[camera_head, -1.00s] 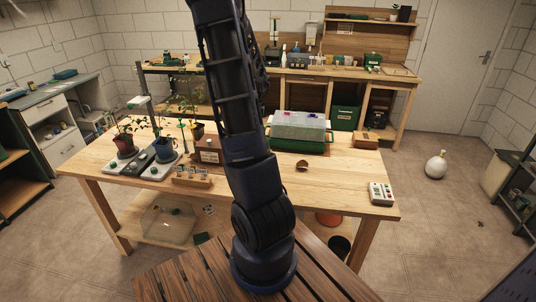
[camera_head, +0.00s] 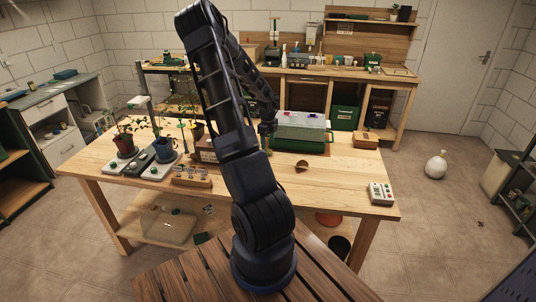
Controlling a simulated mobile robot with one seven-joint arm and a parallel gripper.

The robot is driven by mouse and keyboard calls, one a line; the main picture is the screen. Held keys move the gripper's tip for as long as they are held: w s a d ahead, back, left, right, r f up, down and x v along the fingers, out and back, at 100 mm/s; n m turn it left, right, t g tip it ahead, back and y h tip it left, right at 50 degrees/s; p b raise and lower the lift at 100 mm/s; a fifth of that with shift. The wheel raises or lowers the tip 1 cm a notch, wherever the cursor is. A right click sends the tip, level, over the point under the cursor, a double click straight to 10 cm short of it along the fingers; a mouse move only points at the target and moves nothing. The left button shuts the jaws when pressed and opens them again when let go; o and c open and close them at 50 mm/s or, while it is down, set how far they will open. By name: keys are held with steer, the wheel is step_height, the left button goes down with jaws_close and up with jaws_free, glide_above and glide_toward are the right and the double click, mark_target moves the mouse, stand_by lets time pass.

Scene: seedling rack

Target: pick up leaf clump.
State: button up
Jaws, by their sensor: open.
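A small, dark brown curled clump (camera_head: 302,166), which looks like the leaf clump, lies on the wooden table (camera_head: 340,180), right of the middle. Its details are too small to tell. My gripper (camera_head: 267,131) shows small and dark at the end of my arm, at the left edge of the green tray. It is open, above and to the left of the clump and apart from it. The fingers are hard to make out against the dark wrist.
A green tray with a clear lid (camera_head: 301,133) stands behind the clump. Potted plants (camera_head: 165,149) stand on the left, with a wooden rack (camera_head: 192,177) nearer the front. A white keypad device (camera_head: 380,193) lies at the right corner. The tabletop around the clump is clear.

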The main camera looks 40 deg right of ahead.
mark_target(268, 150)
steer(key=shift+w+d+f, duration=0.1)
steer(key=shift+f, duration=3)
steer(key=c, duration=1.1)
